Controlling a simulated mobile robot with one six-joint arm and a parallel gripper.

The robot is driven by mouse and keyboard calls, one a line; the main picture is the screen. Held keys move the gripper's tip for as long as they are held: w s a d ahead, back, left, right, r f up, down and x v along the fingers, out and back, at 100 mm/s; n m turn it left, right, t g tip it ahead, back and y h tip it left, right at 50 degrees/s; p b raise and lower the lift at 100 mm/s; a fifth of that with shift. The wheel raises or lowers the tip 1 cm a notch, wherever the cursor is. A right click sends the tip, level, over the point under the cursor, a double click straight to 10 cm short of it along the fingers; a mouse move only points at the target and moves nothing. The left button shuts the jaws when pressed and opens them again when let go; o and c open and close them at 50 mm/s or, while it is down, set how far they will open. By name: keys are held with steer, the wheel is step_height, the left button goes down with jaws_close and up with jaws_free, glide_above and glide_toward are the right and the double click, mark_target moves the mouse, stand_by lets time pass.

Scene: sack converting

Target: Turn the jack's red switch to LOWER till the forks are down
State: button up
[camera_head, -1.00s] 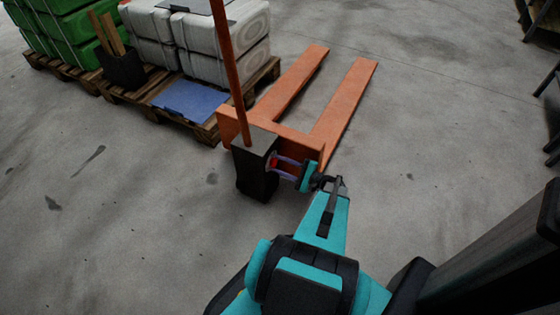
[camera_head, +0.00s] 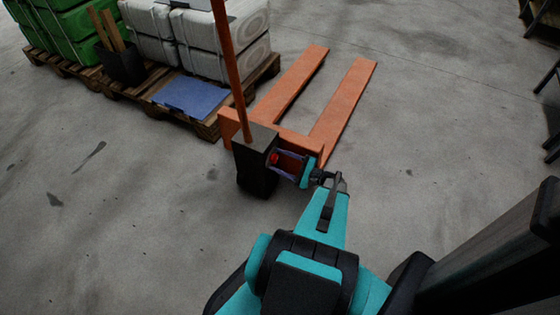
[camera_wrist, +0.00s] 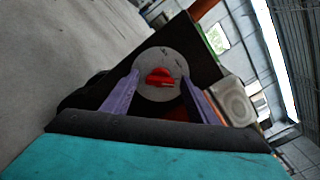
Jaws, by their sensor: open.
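The orange pallet jack (camera_head: 340,105) stands on the floor with its two forks pointing away and its handle upright. Its red switch (camera_head: 273,157) is on the side of the dark housing (camera_head: 254,165). In the wrist view the red switch (camera_wrist: 160,77) sits on a round grey plate (camera_wrist: 160,92), its bar lying roughly level in the picture. My gripper (camera_head: 280,164) is open, and its two purple fingers (camera_wrist: 160,88) stand either side of the switch with gaps. Touching cannot be seen. The lettering on the plate is too small to read.
Dark shelving is at right. The floor (camera_head: 440,120) right of the jack is clear.

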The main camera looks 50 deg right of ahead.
steer(key=p+v, duration=0.2)
steer(key=v, duration=1.1)
steer(key=shift+s, duration=0.4)
stand_by(0.5)
steer(key=w+a+n+g+y+p, duration=0.2)
steer(key=w+a+n+g+p, duration=0.15)
steer(key=a, duration=0.55)
steer(key=w+a+r+n+g+y+p, duration=0.15)
steer(key=a+g, duration=0.25)
steer(key=a, duration=0.4)
steer(key=w+a+n+g+y+p, duration=0.3)
steer(key=w+a+g+p, duration=0.1)
steer(key=a, duration=0.5)
steer(key=s+a+r+n+g+h+p, duration=0.1)
steer(key=s+a+n+g+p, duration=0.15)
steer(key=a, duration=0.35)
steer(key=s+a+r+n+g+p, duration=0.1)
steer(key=s+a+n+g+p, duration=0.15)
steer(key=a+g, duration=0.2)
steer(key=s+a+r+n+g+h+p, duration=0.4)
steer(key=s+a+r+n+h+p, duration=0.2)
steer(key=r+n+h+p, duration=0.2)
steer(key=n+h+p, duration=0.1)
steer(key=n+h, duration=0.1)
steer(key=n, duration=0.1)
steer(key=shift+s+a, duration=0.35)
steer(key=shift+s, duration=0.05)
